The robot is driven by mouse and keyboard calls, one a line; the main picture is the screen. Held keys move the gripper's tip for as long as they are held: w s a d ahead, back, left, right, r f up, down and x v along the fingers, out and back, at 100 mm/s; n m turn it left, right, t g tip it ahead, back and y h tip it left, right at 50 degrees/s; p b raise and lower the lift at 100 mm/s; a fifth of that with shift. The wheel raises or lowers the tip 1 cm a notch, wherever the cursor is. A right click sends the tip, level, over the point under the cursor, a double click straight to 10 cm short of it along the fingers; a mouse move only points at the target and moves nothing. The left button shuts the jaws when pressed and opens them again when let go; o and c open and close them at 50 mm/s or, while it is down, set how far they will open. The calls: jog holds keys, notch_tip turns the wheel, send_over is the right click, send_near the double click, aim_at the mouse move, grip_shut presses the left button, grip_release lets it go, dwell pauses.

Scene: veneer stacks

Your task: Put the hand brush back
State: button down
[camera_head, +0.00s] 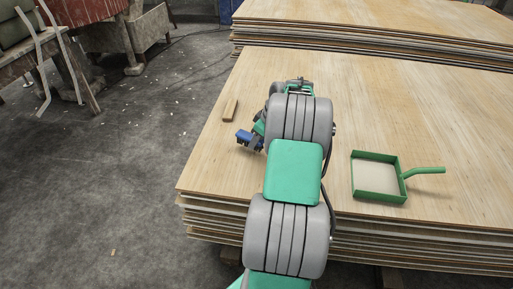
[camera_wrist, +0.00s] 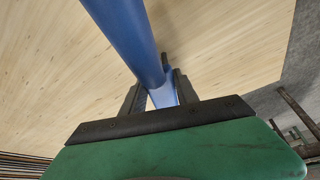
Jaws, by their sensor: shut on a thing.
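The blue hand brush shows in the wrist view (camera_wrist: 122,38) as a long blue bar running between my fingers. My gripper (camera_wrist: 160,82) is shut on it, over the pale veneer. In the head view a small blue part of the brush (camera_head: 243,136) sticks out left of my arm, with the dark fingers of my gripper (camera_head: 254,143) beside it. My arm hides the rest, and I cannot tell whether the brush touches the veneer. A green dustpan (camera_head: 378,196) with a green handle lies on the stack, right of my arm.
The near veneer stack (camera_head: 430,125) has open room around the dustpan. A small wooden block (camera_head: 230,110) lies near its left edge. A second stack (camera_head: 380,20) stands behind. Grey floor (camera_head: 120,170) with scraps lies left, with worn wooden furniture (camera_head: 140,30) beyond.

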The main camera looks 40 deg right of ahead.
notch_tip(320, 180, down, 2)
jog(key=shift+f, duration=0.1)
jog(key=shift+a+f+b, duration=0.1)
jog(key=shift+f+b, duration=0.05)
jog(key=shift+b, duration=0.15)
jog(key=c, duration=0.9)
grip_release()
jog(key=p+v, duration=0.3)
jog(key=v, duration=0.9)
jog(key=shift+p, duration=0.4)
jog(key=a+r+m+g, duration=0.1)
jog(key=a+r, duration=0.1)
jog(key=a, duration=1.1)
jog(key=a+r+g, duration=0.1)
jog(key=a+r, duration=0.1)
jog(key=a, duration=1.2)
jog(key=s+a+f, duration=0.1)
jog(key=s+a, duration=0.2)
jog(key=s, duration=0.1)
jog(key=s+a+f+m, duration=0.1)
jog(key=s+a, duration=0.3)
jog(key=s+a+f+m+h, duration=0.1)
jog(key=s+a, duration=0.3)
jog(key=shift+f, duration=0.2)
